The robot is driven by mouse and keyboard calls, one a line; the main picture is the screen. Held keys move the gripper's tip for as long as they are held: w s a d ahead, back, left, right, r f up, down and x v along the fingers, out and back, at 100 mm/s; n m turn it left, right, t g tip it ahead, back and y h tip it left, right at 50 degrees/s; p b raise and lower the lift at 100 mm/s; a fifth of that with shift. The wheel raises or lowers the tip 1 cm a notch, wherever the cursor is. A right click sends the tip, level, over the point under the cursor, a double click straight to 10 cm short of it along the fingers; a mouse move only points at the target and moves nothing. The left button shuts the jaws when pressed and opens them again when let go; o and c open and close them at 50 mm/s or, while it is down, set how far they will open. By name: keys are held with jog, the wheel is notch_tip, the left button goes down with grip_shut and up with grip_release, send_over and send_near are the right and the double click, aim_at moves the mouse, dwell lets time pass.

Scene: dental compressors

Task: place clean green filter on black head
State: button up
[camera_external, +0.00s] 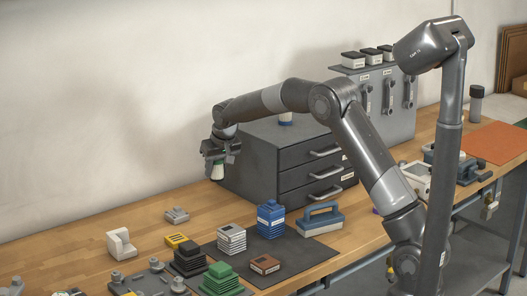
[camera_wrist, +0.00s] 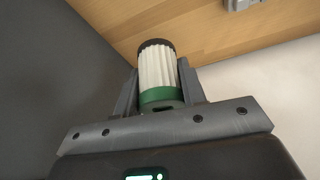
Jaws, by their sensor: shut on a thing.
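The filter has white pleats, a green band and a dark end cap. It shows in the wrist view (camera_wrist: 156,68) between the fingers of my gripper (camera_wrist: 160,88), green band towards the palm. In the external view my gripper (camera_external: 220,152) is shut on the filter (camera_external: 217,172) and holds it in the air, left of the grey drawer cabinet and above the back of the bench. The black finned head (camera_external: 188,258) stands on the bench lower left, well below and apart from the gripper. Its top is small in this view.
Green (camera_external: 221,279), white (camera_external: 231,238) and blue (camera_external: 270,219) finned blocks and a low brown block (camera_external: 264,264) stand near the black head on a dark mat. The drawer cabinet (camera_external: 278,165) stands close right of the gripper. Bare bench (camera_external: 130,216) lies to the left.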

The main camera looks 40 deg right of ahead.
jog(key=s+a+r+n, duration=0.1)
jog(key=s+a+r, duration=0.3)
jog(key=s+a, duration=0.6)
jog(key=s+a+r+n, duration=0.1)
jog(key=s+a+r, duration=0.4)
jog(key=s, duration=0.9)
send_over(189, 244)
jog(key=shift+y, duration=0.3)
notch_tip(189, 244, down, 7)
jog(key=shift+s, duration=0.15)
jog(key=shift+a+f, duration=0.15)
jog(key=shift+f, duration=1.95)
jog(key=shift+f, duration=0.15)
jog(key=o, duration=1)
